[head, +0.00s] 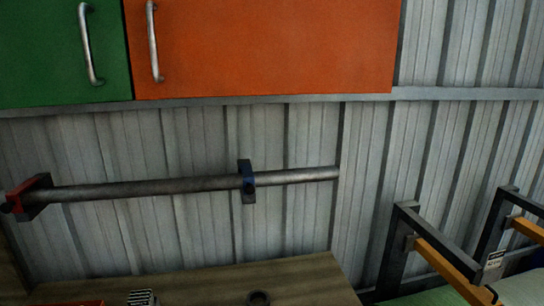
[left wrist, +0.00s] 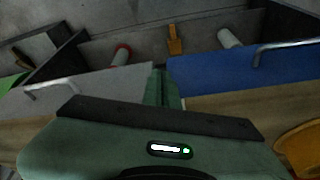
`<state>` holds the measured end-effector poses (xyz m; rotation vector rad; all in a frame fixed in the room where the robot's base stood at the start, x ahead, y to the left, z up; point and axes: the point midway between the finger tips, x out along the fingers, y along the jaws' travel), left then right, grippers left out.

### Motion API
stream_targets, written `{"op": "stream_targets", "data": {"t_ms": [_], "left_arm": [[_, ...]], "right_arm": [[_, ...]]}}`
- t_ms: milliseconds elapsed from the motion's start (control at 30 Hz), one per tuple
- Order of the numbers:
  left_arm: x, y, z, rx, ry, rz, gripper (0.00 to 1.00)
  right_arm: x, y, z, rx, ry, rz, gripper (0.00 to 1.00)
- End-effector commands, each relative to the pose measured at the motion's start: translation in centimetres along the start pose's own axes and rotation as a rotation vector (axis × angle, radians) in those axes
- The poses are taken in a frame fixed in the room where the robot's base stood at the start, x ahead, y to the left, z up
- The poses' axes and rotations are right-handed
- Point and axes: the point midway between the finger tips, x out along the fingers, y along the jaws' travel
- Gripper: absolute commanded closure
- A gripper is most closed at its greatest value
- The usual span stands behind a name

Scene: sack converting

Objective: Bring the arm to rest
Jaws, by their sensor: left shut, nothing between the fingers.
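My left gripper (left wrist: 165,88) shows in the left wrist view as a green body with a dark bar across it and a small lit display. Its green fingers are together, with nothing between them, and point toward grey and blue drawer-like fronts. The head view shows neither gripper and no part of my arms. My right gripper is in neither view.
In the left wrist view, a blue front (left wrist: 225,80) and a grey front (left wrist: 85,92) have handles. Beyond them lie a red-and-white cylinder (left wrist: 121,55), an orange piece (left wrist: 174,40) and a white cylinder (left wrist: 229,38). In the head view, a metal rail (head: 130,189) runs below an orange cabinet (head: 270,45); dark frames (head: 435,232) stand right.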

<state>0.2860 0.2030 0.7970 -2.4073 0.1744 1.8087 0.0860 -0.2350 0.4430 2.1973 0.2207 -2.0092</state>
Motion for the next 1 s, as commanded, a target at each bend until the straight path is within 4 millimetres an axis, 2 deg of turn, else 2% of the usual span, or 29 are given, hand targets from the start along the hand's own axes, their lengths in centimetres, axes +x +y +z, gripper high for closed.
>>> {"op": "stream_targets", "data": {"t_ms": [167, 267, 367, 467, 600, 700, 800, 900, 1000], "left_arm": [[5.9, 0.3, 1.6, 0.005, -0.029, 0.006, 1.0], [10.0, 0.5, 3.3, 0.009, -0.048, 0.009, 1.0], [14.8, 0.8, 6.1, 0.013, -0.073, 0.012, 1.0], [19.4, 1.0, 9.8, 0.019, -0.099, 0.015, 1.0], [24.4, 1.3, 16.1, 0.027, -0.133, 0.019, 1.0], [26.6, 1.4, 20.7, 0.033, -0.156, 0.021, 1.0], [27.8, 1.4, 24.5, 0.037, -0.171, 0.022, 1.0], [28.3, 1.3, 27.2, 0.041, -0.182, 0.023, 1.0], [28.4, 1.3, 28.6, 0.043, -0.186, 0.024, 1.0]], "right_arm": [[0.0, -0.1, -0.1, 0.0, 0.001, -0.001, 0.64], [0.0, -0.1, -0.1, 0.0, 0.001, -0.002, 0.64], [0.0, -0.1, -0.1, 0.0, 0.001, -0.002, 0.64], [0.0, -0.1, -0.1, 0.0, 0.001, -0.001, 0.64], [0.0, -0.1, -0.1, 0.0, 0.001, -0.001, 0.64], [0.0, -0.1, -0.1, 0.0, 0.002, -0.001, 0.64], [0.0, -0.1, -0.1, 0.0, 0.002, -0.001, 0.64], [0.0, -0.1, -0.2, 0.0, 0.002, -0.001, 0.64], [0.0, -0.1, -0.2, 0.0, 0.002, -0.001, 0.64]]}}
